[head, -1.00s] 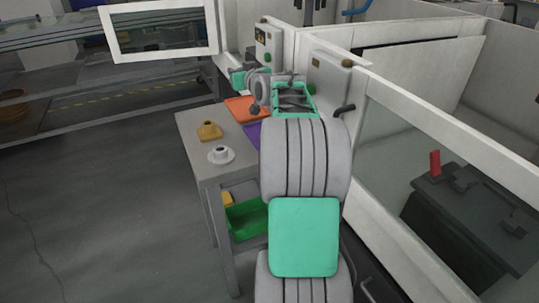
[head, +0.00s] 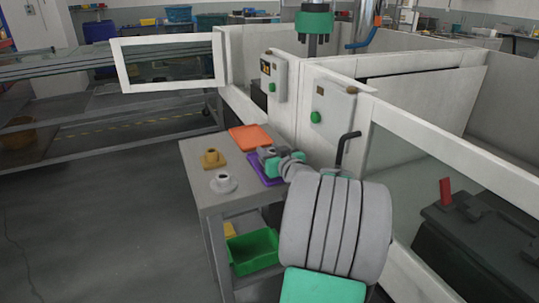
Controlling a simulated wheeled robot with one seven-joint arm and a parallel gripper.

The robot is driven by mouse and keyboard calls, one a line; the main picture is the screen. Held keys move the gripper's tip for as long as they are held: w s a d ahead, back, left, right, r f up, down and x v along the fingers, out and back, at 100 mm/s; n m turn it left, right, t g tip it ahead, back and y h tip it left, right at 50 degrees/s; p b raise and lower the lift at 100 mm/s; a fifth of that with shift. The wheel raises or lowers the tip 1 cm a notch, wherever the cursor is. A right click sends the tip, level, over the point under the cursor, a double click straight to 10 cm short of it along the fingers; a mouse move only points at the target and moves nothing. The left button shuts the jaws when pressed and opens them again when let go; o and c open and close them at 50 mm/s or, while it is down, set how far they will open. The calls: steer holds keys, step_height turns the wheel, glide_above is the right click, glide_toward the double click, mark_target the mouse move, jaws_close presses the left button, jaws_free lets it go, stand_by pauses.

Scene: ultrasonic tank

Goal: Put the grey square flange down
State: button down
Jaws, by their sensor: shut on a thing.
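My gripper (head: 267,157) is small and far off in the head view, low over the purple tray (head: 257,178) on the grey side table. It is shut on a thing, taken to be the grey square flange. The flange cannot be told apart from the grey jaws, and whether it touches the tray cannot be seen. My wrist and arm hide the right part of the purple tray.
An orange tray (head: 250,138) lies behind the purple one. On the table's left stand an ochre square flange (head: 213,159) and a pale round flange (head: 223,183). A green bin (head: 253,251) sits on the lower shelf. White machine walls close off the right.

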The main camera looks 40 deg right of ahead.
steer(key=shift+f, duration=0.2)
steer(key=shift+f, duration=0.15)
steer(key=c, duration=0.9)
jaws_free()
steer(key=shift+c, duration=0.2)
steer(key=shift+s+r, duration=0.2)
steer(key=shift+s, duration=0.05)
steer(key=v, duration=1.1)
steer(key=shift+s+a, duration=0.2)
steer(key=shift+a, duration=0.05)
